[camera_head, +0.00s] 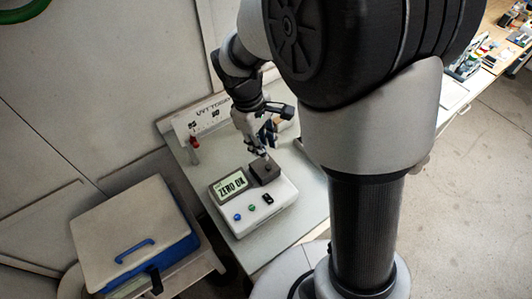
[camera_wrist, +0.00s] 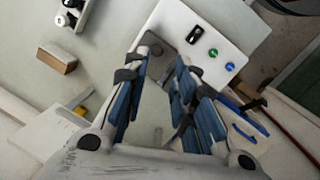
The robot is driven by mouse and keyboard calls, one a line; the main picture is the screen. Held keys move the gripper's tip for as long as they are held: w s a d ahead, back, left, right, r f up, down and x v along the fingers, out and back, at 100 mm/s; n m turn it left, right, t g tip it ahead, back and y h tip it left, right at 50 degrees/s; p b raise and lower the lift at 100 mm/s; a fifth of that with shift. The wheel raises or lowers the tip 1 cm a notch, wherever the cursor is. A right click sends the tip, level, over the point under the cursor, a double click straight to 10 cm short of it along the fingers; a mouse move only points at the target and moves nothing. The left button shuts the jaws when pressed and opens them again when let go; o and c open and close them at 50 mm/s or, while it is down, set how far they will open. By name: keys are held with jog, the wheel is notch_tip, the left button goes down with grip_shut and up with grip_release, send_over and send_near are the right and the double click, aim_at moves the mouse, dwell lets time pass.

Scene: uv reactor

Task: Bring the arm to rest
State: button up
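My gripper (camera_wrist: 167,56) is open in the wrist view, with its blue-padded fingers apart and nothing seen held between them. In the head view my gripper (camera_head: 263,148) hangs just above the dark block (camera_head: 264,171) on the white device (camera_head: 262,217). Whether it touches the block cannot be told. My arm reaches down and is bent, not folded. The device's display (camera_head: 231,185) reads "ZERO OK". The device also shows in the wrist view (camera_wrist: 213,25), with a black switch and green and blue buttons; its display is hidden there.
A beige case (camera_head: 130,225) with a blue handle stands left of the bench (camera_head: 308,190). A sign panel (camera_head: 212,112) and a red item (camera_head: 194,146) are behind the device. A small brown block (camera_wrist: 57,58) lies on the bench in the wrist view. A cluttered table is far right.

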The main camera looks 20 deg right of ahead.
jog(key=shift+a+r, duration=0.1)
jog(key=shift+r, duration=0.5)
jog(key=s+r+m+t+y+b, duration=0.1)
jog(key=s+r+m+t+b, duration=0.1)
jog(key=s, duration=0.7)
jog(key=s+d+r+m+t+y+b, duration=0.1)
jog(key=s+r+m+t+b, duration=0.2)
jog(key=s, duration=0.6)
jog(key=m+b, duration=0.2)
jog(key=shift+r+m+b, duration=0.15)
jog(key=shift+m+b, duration=0.15)
jog(key=shift+m, duration=0.1)
